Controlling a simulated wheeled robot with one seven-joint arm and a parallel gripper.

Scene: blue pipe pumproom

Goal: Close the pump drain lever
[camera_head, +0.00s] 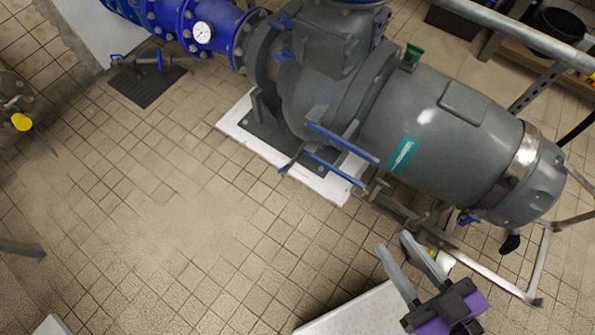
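The large grey pump (315,95) lies across the upper right, on a white plinth (335,187). Two long blue lever handles, an upper one (343,143) and a lower one (335,170), stick out at its lower front side. Both slant down to the right. Which of them is the drain lever, and how its valve stands, I cannot tell from this view. My gripper (395,243) is at the lower right, below and right of the levers and apart from them. Its two grey fingers are spread, with nothing seen between them.
A metal frame (490,275) with bars stands right of my gripper. Blue pipework with a gauge (203,32) joins the pump at the upper left. A yellow knob (21,122) shows at the left edge.

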